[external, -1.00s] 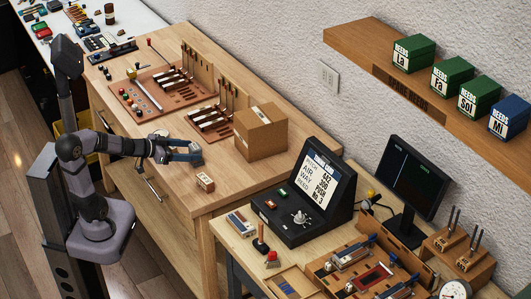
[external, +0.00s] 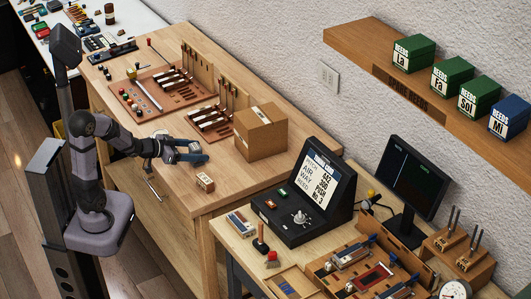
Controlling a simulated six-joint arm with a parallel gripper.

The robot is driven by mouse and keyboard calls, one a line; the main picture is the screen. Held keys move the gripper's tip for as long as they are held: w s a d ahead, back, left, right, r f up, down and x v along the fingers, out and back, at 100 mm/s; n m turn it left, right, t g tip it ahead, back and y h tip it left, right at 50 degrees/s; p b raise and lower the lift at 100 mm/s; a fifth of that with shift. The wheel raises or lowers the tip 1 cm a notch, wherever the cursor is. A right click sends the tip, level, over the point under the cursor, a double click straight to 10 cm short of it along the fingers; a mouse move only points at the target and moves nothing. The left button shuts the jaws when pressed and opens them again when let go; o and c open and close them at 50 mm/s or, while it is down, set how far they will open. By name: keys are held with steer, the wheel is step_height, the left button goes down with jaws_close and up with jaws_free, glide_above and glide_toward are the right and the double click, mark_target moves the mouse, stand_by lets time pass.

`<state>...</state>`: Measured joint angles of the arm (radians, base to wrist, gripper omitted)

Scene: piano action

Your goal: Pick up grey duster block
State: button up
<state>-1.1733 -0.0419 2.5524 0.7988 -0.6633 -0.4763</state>
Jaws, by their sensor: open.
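My gripper (external: 200,152) is over the front part of the wooden bench, with its two blue-grey fingers apart and pointing right. I cannot make out a separate grey duster block; it may be hidden at or under the fingers, or too small to tell. A small tan block with a pale, marked face (external: 205,182) sits on the bench just below the fingers in the picture, apart from them.
A cardboard box (external: 261,132) stands right of my gripper. Brown trays (external: 150,92) with piano parts and upright tools lie behind. A black console (external: 312,200) stands on the lower desk at right. The bench's front edge is close below my wrist.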

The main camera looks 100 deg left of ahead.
steer(key=shift+w+a+r+p, duration=0.2)
steer(key=shift+w+p, duration=0.3)
steer(key=shift+p, duration=1.55)
steer(key=shift+a+f+p, duration=0.1)
steer(key=shift+a+p, duration=0.05)
steer(key=shift+p, duration=0.35)
steer(key=shift+a+f+p, duration=0.15)
steer(key=shift+p, duration=0.65)
steer(key=shift+b+x, duration=0.3)
steer(key=shift+x, duration=0.95)
steer(key=shift+s+f, duration=0.1)
steer(key=shift+f, duration=0.05)
steer(key=c, duration=1.2)
